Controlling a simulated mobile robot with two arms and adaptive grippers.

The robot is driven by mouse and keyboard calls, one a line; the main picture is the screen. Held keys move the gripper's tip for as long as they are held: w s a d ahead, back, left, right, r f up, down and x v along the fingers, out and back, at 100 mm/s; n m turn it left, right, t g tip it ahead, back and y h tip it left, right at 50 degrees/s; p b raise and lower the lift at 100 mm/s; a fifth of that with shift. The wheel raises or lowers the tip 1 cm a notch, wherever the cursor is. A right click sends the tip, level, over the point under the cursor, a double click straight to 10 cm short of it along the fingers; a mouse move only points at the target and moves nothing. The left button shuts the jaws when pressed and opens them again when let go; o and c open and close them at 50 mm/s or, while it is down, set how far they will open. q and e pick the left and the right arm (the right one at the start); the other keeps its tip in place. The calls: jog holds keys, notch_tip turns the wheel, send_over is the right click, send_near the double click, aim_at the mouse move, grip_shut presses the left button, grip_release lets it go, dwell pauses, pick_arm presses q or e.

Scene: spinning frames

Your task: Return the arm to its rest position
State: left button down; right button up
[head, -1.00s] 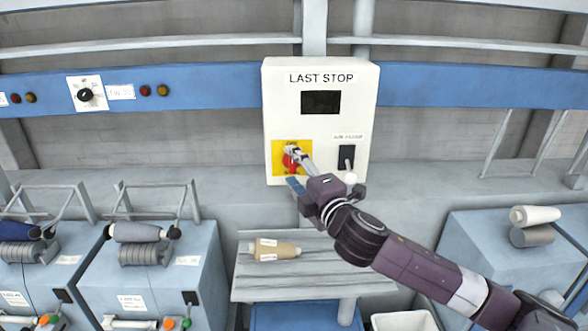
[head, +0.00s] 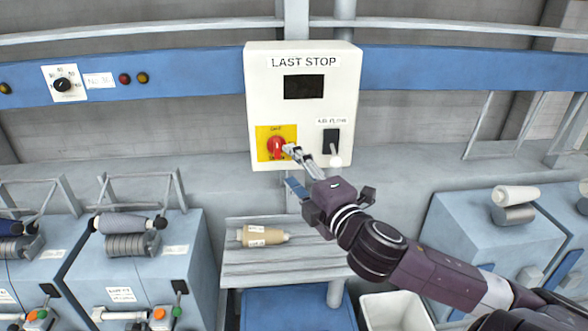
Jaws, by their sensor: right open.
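My right arm reaches in from the lower right, and its open gripper (head: 292,164) is in front of the lower part of a white box labelled LAST STOP. A red rotary knob (head: 276,147) sits on a yellow plate (head: 263,138) on that box (head: 303,108). The fingertips are just right of the knob, and nothing shows between them. I cannot tell whether one fingertip still touches the knob. My left gripper is not in view.
A black switch with a white-tipped lever (head: 336,161) is close right of the gripper. Below stands a small grey table (head: 290,270) with a tan yarn cone (head: 262,236). Blue machines (head: 150,262) stand left and right. A white bin (head: 395,312) is at the bottom.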

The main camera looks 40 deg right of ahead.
jog(key=shift+f, duration=0.1)
dwell(0.4)
jog(key=s+a+f+m+g, duration=0.2)
jog(key=s+f+m+g, duration=0.3)
jog(key=f, duration=0.8)
jog(key=s+a+f+m+g, duration=0.1)
jog(key=s+f+m+g, duration=0.4)
jog(key=f, duration=0.7)
jog(key=s+a+f+m+g+y, duration=0.2)
jog(key=s+a+f, duration=0.3)
jog(key=s+a, duration=0.25)
jog(key=s+a+f+m+g+y, duration=0.1)
jog(key=s+a+f+m+g, duration=0.15)
jog(key=s+a+f, duration=0.45)
notch_tip(320, 180, down, 31)
jog(key=s+d+b, duration=0.1)
jog(key=s+b, duration=0.1)
jog(key=b, duration=0.6)
jog(key=s+d+f+g+b, duration=0.1)
jog(key=s+f+b, duration=0.2)
jog(key=s+f, duration=0.6)
jog(key=s+d+f+g+b, duration=0.1)
jog(key=s+d+f+b, duration=0.1)
jog(key=s+f, duration=0.6)
notch_tip(320, 180, down, 8)
jog(key=shift+s+d+r+b, duration=0.2)
jog(key=shift+s+b, duration=0.2)
jog(key=shift+b, duration=0.4)
